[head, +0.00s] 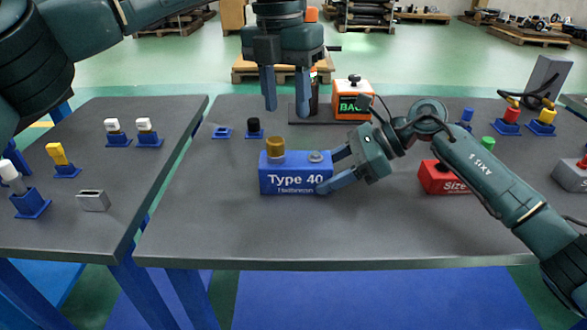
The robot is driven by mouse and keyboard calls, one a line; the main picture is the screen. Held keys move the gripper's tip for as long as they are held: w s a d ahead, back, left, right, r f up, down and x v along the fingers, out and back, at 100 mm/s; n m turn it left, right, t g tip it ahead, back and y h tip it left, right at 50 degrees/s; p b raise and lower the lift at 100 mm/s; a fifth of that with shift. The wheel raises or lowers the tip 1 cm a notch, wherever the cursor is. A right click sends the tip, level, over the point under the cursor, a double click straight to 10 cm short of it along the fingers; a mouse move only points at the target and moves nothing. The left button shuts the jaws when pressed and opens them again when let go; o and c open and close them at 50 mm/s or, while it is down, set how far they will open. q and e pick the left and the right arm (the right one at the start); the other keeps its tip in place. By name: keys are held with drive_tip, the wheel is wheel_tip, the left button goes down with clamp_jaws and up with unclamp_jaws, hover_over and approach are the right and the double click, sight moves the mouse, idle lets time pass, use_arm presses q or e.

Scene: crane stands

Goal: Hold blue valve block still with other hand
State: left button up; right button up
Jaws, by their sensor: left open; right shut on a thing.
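The blue valve block (286,181), lettered "Type 40", stands on the grey table, with a brass fitting (275,147) on its top left and a small silver fitting (315,156) on its top right. My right gripper (330,172) is shut on the block's right end, its fingers reaching in from the right. My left gripper (286,90) points down above the table, over and behind the block. It is open and empty, with a gap between its two fingers, and apart from the block.
A red block (440,180) stands right of the blue one, partly hidden by my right arm. An orange device (353,106) stands behind. Blue stands with coloured caps line both tables. The table (300,235) is clear in front of the block.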

sight(275, 140)
use_arm(q)
drive_tip(key=shift+w+a+r+y, duration=0.2)
drive_tip(key=shift+a+r, duration=0.15)
drive_tip(key=shift+a, duration=0.15)
drive_tip(key=shift+w+a+r+y, duration=0.2)
drive_tip(key=shift+a+r, duration=0.1)
drive_tip(key=shift+a, duration=0.15)
drive_tip(key=shift+a+f, duration=0.1)
drive_tip(key=shift+f, duration=4.3)
drive_tip(key=c, duration=0.9)
drive_tip(key=shift+w+r, duration=0.1)
drive_tip(key=shift+r, duration=0.05)
drive_tip(key=shift+n, duration=0.3)
